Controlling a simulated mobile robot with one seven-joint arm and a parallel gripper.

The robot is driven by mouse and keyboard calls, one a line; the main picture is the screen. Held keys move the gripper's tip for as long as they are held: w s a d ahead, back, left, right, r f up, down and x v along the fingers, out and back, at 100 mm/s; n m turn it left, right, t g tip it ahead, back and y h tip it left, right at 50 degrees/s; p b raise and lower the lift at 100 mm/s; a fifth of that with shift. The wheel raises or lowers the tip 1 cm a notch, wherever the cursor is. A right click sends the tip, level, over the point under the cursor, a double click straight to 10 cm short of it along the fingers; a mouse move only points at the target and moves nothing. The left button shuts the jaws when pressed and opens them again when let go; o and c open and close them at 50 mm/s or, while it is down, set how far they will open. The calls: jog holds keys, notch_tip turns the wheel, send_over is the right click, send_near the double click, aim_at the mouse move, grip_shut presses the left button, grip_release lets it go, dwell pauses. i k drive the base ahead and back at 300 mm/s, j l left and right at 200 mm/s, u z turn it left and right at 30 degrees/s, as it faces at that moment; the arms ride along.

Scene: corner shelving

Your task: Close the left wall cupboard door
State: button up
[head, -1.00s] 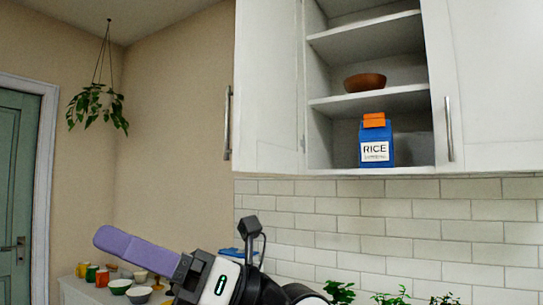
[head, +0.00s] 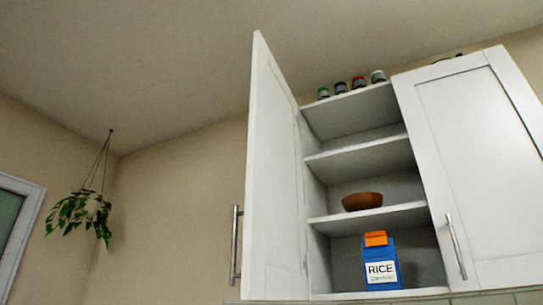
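The left wall cupboard door (head: 273,180) stands open in the head view, swung out toward me on the left side of the cupboard. Its vertical metal handle (head: 236,245) is on the door's outer left edge. The cupboard (head: 310,170) is open inside, with a brown bowl (head: 362,201) on a middle shelf and a blue rice carton (head: 380,266) with an orange top on the lowest shelf. My gripper is out of this view, so its state and distance from the door are hidden.
The right cupboard door (head: 475,150) is shut, with a metal handle (head: 456,246). Several small jars (head: 341,87) stand on top of the cupboard. A hanging plant (head: 80,215) is at left, with open air between it and the door.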

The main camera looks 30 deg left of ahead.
aim_at(274, 266)
jog(key=j+z, duration=0.1)
jog(key=j, duration=0.4)
jog(key=k+j, duration=0.15)
jog(key=j, duration=0.4)
jog(key=k+j+z, duration=0.15)
jog(key=j, duration=0.85)
jog(key=k+z, duration=0.05)
